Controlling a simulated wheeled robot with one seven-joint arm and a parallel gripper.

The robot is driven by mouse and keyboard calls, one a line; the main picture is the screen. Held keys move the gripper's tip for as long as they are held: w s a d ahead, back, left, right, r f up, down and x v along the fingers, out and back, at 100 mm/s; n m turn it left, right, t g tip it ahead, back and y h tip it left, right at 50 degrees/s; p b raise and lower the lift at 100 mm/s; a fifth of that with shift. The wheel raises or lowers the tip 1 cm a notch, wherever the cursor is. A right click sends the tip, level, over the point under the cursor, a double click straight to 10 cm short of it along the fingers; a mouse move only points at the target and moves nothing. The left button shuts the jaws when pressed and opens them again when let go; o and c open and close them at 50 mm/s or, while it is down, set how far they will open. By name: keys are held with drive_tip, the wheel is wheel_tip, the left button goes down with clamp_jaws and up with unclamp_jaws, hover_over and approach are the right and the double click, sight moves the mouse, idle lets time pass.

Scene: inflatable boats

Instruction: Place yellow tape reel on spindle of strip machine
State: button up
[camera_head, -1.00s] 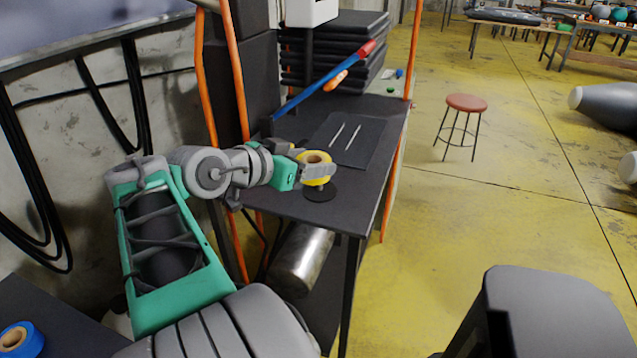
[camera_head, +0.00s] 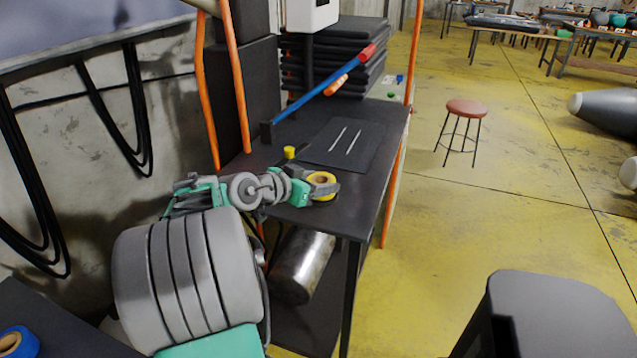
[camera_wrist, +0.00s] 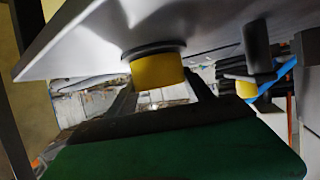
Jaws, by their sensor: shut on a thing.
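The yellow tape reel (camera_head: 324,179), with a brown core, is between the fingers of my gripper (camera_head: 325,187), low over the front of the dark table. My gripper is shut on it. The wrist view looks upside down; there the yellow tape reel (camera_wrist: 157,70) lies against or very close to a black round disc (camera_wrist: 150,48) on the table surface. Any spindle inside the reel's hole is hidden, so I cannot tell whether the reel is fully seated.
A dark mat with two thin light sticks (camera_head: 343,143) lies right of the bar. Black stacked slabs (camera_head: 350,60) stand at the back. Orange uprights (camera_head: 237,75) flank the table. A metal cylinder (camera_head: 303,265) is below. Open floor and a stool (camera_head: 466,110) lie to the right.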

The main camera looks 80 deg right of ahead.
drive_tip(key=o, duration=1.4)
drive_tip(key=shift+f, duration=0.1)
drive_tip(key=shift+r, duration=0.35)
drive_tip(key=v, duration=1.2)
drive_tip(key=shift+f, duration=0.3)
drive_tip(key=shift+w, duration=0.1)
